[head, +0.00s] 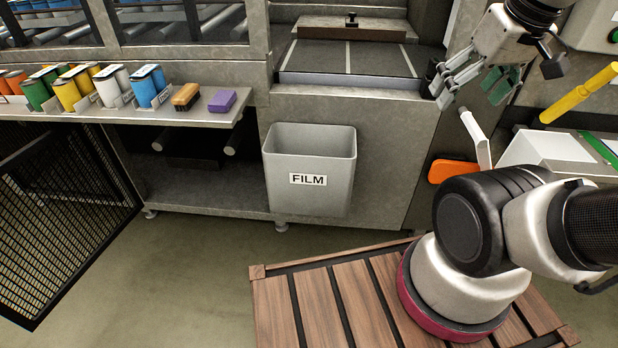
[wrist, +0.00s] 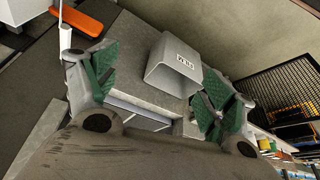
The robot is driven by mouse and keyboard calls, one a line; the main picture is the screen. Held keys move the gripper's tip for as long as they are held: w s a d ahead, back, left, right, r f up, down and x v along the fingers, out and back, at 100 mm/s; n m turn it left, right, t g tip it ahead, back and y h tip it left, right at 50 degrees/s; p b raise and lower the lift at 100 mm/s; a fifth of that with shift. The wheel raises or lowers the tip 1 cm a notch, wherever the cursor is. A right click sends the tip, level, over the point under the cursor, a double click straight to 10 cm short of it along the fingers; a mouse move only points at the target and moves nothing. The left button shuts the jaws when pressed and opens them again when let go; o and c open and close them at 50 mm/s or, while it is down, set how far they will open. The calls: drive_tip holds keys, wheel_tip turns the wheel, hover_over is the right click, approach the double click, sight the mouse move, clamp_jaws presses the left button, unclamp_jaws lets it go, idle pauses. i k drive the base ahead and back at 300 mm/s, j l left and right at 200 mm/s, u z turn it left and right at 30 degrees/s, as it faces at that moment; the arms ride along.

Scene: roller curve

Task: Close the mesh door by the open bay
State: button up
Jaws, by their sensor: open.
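The black mesh door (head: 62,205) stands swung out at the left of the head view, below the shelf and in front of the lower bay. The open bay (head: 195,170) is dark inside, with rollers and a low shelf. In the wrist view the mesh door (wrist: 285,92) is at the right, beyond the grey bin. My gripper (head: 455,82) is at the upper right of the head view, far from the door. Its green-padded fingers, also in the wrist view (wrist: 155,95), are spread apart with nothing between them.
A grey FILM bin (head: 312,195) hangs on the cabinet front between my gripper and the door. A shelf (head: 150,112) above the bay holds coloured rolls, a brush (head: 186,96) and a purple block (head: 222,101). An orange object (head: 452,171) is at the right. The floor (head: 175,270) before the bay is clear.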

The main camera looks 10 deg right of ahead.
sight(10, 164)
drive_tip(key=j+z, duration=0.1)
drive_tip(key=j, duration=0.9)
drive_tip(key=j+z, duration=0.1)
drive_tip(key=j, duration=0.9)
drive_tip(key=k+j+z, duration=0.1)
drive_tip(key=j, duration=0.9)
drive_tip(key=k+j, duration=0.1)
drive_tip(key=j, duration=0.3)
drive_tip(key=j+z, duration=0.15)
drive_tip(key=j, duration=0.25)
drive_tip(key=k+j, duration=0.15)
drive_tip(key=j, duration=0.2)
drive_tip(key=k+j+z, duration=0.15)
drive_tip(key=j, duration=0.25)
drive_tip(key=k+j, duration=0.1)
drive_tip(key=j, duration=0.3)
drive_tip(key=k+j+z, duration=0.15)
drive_tip(key=j, duration=0.2)
drive_tip(key=k+j, duration=0.1)
drive_tip(key=j, duration=0.3)
drive_tip(key=i+j+z, duration=0.15)
drive_tip(key=j, duration=0.65)
drive_tip(key=j+z, duration=0.15)
drive_tip(key=j, duration=0.65)
drive_tip(key=i+j, duration=0.1)
drive_tip(key=j, duration=0.2)
drive_tip(key=i+j, duration=0.1)
drive_tip(key=j, duration=0.15)
drive_tip(key=k+j+z, duration=0.15)
drive_tip(key=k, duration=0.35)
